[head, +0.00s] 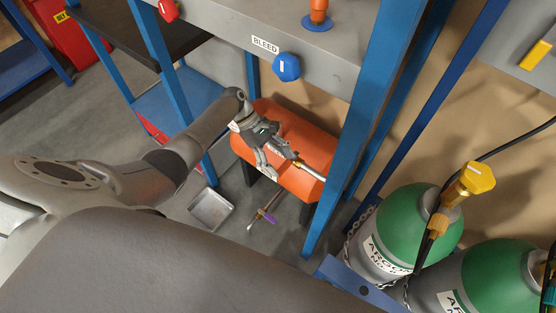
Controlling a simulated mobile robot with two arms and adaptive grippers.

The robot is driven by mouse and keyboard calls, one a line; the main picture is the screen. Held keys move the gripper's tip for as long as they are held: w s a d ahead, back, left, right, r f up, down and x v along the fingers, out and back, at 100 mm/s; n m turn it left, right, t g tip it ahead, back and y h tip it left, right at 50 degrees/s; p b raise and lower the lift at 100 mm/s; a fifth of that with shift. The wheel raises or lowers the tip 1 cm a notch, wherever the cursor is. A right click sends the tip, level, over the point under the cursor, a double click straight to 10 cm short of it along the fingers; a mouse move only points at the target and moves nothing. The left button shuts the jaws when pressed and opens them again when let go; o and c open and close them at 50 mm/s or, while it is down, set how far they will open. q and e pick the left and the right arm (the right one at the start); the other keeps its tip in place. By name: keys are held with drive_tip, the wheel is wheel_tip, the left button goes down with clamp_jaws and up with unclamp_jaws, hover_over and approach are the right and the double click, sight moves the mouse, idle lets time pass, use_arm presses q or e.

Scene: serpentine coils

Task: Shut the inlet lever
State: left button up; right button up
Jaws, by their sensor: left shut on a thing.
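My left gripper (279,164) reaches down in front of the orange tank (307,143) under the bench. Its fingers are closed on a small part at the tank, which they mostly hide; it appears to be the inlet lever. A brass-coloured fitting and a silver pipe (314,174) show just right of the fingertips. The lever's exact angle cannot be told. My right gripper is not in view.
A purple-handled valve (265,214) sits below the tank, near a metal tray (211,209) on the floor. A blue bench post (344,150) stands right of the tank. A blue BLEED knob (286,67) is above. Green-topped argon cylinders (420,215) stand at right.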

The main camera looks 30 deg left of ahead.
use_arm(q)
drive_tip(key=shift+s+d+f, duration=0.15)
drive_tip(key=shift+s+f, duration=0.15)
drive_tip(key=shift+f, duration=0.05)
drive_tip(key=o, duration=1.5)
drive_tip(key=shift+c, duration=0.2)
drive_tip(key=shift+w+r, duration=0.1)
drive_tip(key=shift+w, duration=0.1)
drive_tip(key=shift+r, duration=0.1)
drive_tip(key=shift+w+a+r, duration=0.15)
drive_tip(key=shift+a+r, duration=0.15)
drive_tip(key=shift+a, duration=0.05)
drive_tip(key=v, duration=1.1)
drive_tip(key=shift+f, duration=0.15)
